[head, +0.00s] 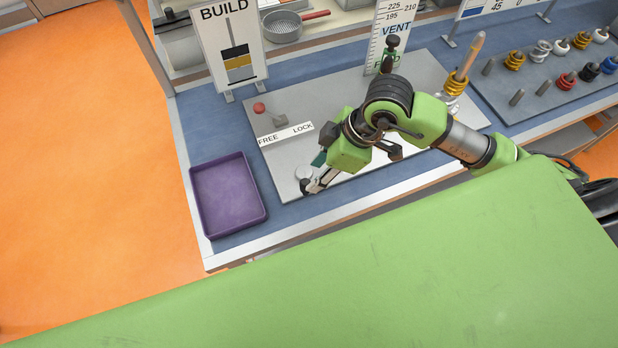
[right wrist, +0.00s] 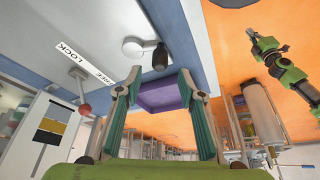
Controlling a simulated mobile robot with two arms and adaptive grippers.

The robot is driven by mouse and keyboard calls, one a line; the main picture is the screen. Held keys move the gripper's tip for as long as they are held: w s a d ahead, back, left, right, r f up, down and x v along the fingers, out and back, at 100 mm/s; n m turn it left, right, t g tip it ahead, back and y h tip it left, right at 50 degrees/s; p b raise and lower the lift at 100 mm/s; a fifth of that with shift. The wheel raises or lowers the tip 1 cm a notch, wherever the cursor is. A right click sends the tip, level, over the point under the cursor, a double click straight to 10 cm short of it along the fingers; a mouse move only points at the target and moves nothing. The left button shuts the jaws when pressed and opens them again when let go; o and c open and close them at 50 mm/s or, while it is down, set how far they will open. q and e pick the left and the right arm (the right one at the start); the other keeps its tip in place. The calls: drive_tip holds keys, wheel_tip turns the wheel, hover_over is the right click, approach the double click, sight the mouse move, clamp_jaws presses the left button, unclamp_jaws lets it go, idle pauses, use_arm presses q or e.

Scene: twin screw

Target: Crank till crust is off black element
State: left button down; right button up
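The crank shows in the right wrist view as a pale round hub (right wrist: 132,47) with a dark upright handle (right wrist: 160,57). In the head view its hub (head: 303,173) is at the front left of the grey plate (head: 345,105), partly hidden by my right gripper. My right gripper (right wrist: 160,80) is open and empty, its fingers spread, with the handle just beyond the gap between the fingertips. The BUILD gauge (head: 226,45) stands at the back, with a black band (head: 236,52) above a yellow band. A green and black arm, apparently my left (right wrist: 280,65), shows small; its finger state is unclear.
A red-knobbed lever (head: 260,108) stands by the FREE/LOCK label (head: 286,133). A purple tray (head: 228,195) sits at the left end of the bench. The VENT scale (head: 392,35) is behind my right arm. Colored rings on pegs (head: 550,75) are at right.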

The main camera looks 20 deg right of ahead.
drive_tip(key=shift+v, duration=2.25)
drive_tip(key=shift+f, duration=0.1)
